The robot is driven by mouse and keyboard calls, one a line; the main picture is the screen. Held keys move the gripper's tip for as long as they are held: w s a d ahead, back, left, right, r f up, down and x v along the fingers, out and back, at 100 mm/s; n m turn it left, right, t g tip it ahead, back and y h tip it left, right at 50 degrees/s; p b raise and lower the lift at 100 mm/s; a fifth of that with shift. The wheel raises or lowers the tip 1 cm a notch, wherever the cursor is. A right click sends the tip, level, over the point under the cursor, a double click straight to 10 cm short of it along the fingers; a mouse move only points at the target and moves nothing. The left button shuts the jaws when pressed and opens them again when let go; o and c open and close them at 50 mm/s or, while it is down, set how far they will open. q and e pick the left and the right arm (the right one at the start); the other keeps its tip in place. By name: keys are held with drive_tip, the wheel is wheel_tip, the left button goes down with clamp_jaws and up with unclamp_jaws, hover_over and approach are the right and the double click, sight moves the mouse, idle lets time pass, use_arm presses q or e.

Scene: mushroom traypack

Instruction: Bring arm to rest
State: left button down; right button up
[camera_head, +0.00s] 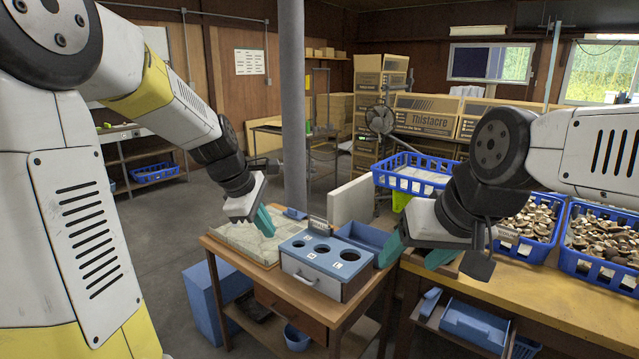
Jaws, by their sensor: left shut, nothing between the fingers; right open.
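My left arm comes in from the left, and its gripper (264,219) with teal fingers is shut and empty. It hangs above the pale tray (236,243) on the small wooden table, left of the blue-topped sizing box. My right arm comes in from the right, and its gripper (415,254) has its teal fingers spread apart with nothing seen between them. It hangs by the gap between the small table and the right workbench; its exact height is hard to tell. The arm hides part of the bench behind it.
The sizing box (315,271) with round holes stands on the small table (305,318), beside a blue bin (366,237). Blue crates of mushrooms (528,226) stand on the right workbench (540,305). A grey post (292,110) rises behind the table. Floor at the left is clear.

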use_arm(q)
drive_tip(key=s+a+r+m+t, duration=0.1)
drive_tip(key=s+r+m, duration=0.2)
drive_tip(key=s+m, duration=0.5)
drive_tip(key=s+a+r+m+t+y, duration=0.1)
drive_tip(key=s+r+m, duration=0.2)
drive_tip(key=s+m, duration=0.5)
drive_tip(key=s, duration=0.4)
drive_tip(key=shift+s+r, duration=0.15)
drive_tip(key=shift+s, duration=0.1)
